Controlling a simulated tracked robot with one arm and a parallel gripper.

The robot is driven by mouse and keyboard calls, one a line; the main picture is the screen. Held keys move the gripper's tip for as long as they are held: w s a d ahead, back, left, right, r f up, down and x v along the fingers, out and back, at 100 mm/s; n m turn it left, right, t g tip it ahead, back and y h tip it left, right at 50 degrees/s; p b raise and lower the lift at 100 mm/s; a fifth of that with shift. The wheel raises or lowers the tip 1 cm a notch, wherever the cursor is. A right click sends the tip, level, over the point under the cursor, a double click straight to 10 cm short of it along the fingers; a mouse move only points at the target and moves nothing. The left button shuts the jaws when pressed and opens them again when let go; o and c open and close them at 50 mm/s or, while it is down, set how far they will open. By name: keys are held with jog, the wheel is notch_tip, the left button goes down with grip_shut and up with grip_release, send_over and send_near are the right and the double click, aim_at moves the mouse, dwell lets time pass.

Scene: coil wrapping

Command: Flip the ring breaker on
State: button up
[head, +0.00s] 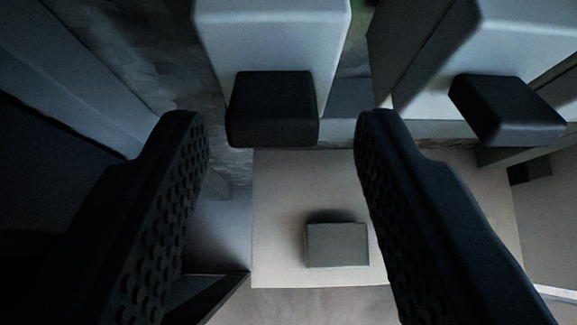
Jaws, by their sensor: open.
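My gripper (282,118) is open, with its two dark, studded fingers spread wide and nothing held between them. Between the fingertips in the picture is a black block-shaped handle (272,110) on the lower end of a pale grey box (272,38). A second, similar black handle (508,110) sits on another pale box (500,45) to the right, outside the right finger. No labels show, so I cannot tell which one is the ring breaker. I see no contact between the fingers and either handle, but the depth between them is hard to judge.
A beige panel (285,190) lies below the boxes, with a small grey block (337,245) on it between the fingers. A pale grey upright surface (75,60) stands at the upper left. The scene is dim, and the left edge is very dark.

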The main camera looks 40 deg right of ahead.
jog(key=shift+s+a+r, duration=0.1)
jog(key=s+a+r, duration=0.1)
jog(key=s+a, duration=0.7)
jog(key=s, duration=0.3)
jog(key=shift+s+r+b, duration=0.2)
jog(key=shift+s+b, duration=0.15)
jog(key=shift+b, duration=0.1)
